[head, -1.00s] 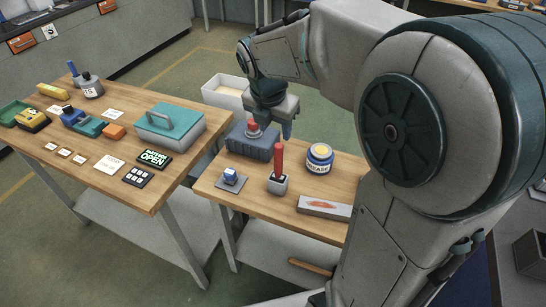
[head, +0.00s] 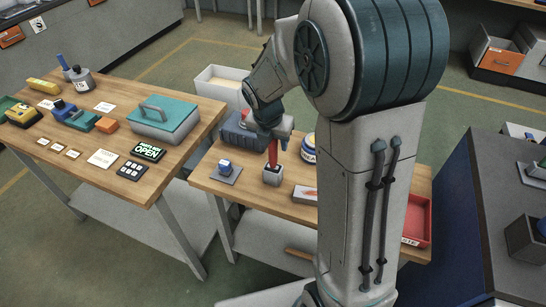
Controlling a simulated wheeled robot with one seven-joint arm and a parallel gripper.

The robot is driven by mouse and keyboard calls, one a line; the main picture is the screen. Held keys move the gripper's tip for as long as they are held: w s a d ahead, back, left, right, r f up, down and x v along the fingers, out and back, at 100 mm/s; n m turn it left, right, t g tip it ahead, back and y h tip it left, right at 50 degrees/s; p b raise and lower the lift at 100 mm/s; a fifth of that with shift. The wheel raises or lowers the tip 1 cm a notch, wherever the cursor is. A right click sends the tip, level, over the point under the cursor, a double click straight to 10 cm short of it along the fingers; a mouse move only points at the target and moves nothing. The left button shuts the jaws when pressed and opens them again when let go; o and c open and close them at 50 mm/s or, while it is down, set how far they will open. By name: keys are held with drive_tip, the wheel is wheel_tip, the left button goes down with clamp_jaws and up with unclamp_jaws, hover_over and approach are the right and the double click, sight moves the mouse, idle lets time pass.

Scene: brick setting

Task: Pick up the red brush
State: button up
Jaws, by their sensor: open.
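The red brush (head: 273,153) stands upright in a small grey-white holder (head: 272,175) on the right-hand wooden table (head: 247,201). Only its red handle shows; its lower end is hidden inside the holder. My gripper (head: 274,137) is open at the top of the handle, pointing down. It covers the handle's top, and I cannot tell whether the fingers touch it.
A blue block on a grey plate (head: 225,169) is left of the holder. A grey-blue box (head: 234,138) stands behind, and a blue-lidded jar (head: 308,147) and flat box (head: 305,193) are to the right. A red tray (head: 418,222) is farther right.

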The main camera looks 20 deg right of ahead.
drive_tip(key=shift+x, duration=1.1)
clamp_jaws()
drive_tip(key=shift+r, duration=0.1)
